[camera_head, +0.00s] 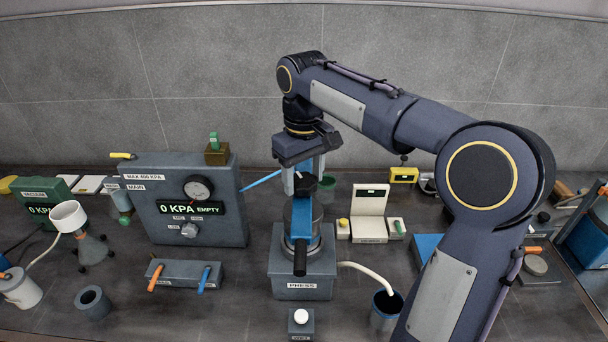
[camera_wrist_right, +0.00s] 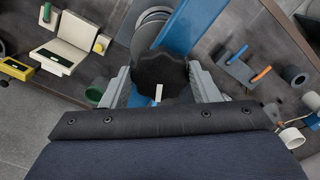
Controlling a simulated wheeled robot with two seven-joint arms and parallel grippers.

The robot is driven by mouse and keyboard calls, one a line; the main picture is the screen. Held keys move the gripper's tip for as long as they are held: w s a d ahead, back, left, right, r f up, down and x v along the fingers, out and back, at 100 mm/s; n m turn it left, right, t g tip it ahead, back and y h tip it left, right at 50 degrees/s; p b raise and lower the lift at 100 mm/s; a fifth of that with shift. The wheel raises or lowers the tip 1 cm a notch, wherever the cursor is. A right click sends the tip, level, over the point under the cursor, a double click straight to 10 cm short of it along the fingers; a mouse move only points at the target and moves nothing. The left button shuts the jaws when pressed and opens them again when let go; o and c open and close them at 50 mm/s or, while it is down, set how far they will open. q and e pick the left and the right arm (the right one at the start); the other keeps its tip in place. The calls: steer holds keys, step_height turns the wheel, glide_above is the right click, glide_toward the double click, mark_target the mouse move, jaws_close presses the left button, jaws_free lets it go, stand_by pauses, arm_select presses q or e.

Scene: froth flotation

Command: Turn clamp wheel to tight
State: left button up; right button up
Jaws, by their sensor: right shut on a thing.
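The press (camera_head: 303,262) stands near the middle of the bench, with a blue frame (camera_head: 301,215) and a black handle at its front. My right gripper (camera_head: 305,184) reaches down from above onto the top of this frame. The clamp wheel (camera_wrist_right: 160,72) is a black, scalloped knob with a white mark near its lower edge in the right wrist view. My right gripper (camera_wrist_right: 163,88) is shut on it, one finger on each side. In the head view the fingers mostly hide the wheel. My left gripper is not in view.
A grey gauge panel (camera_head: 166,226) reading 0 KPA EMPTY stands left of the press. A rack with orange and blue handles (camera_head: 184,273) lies before it. A pale hose runs from the press to a cup (camera_head: 385,312). A white scale (camera_head: 369,212) stands behind right.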

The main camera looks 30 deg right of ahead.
mark_target(303, 181)
steer(key=m, duration=0.5)
steer(key=shift+a, duration=0.1)
stand_by(0.7)
steer(key=o, duration=1)
steer(key=shift+r, duration=0.15)
step_height(303, 181, up, 8)
steer(key=shift+f, duration=0.2)
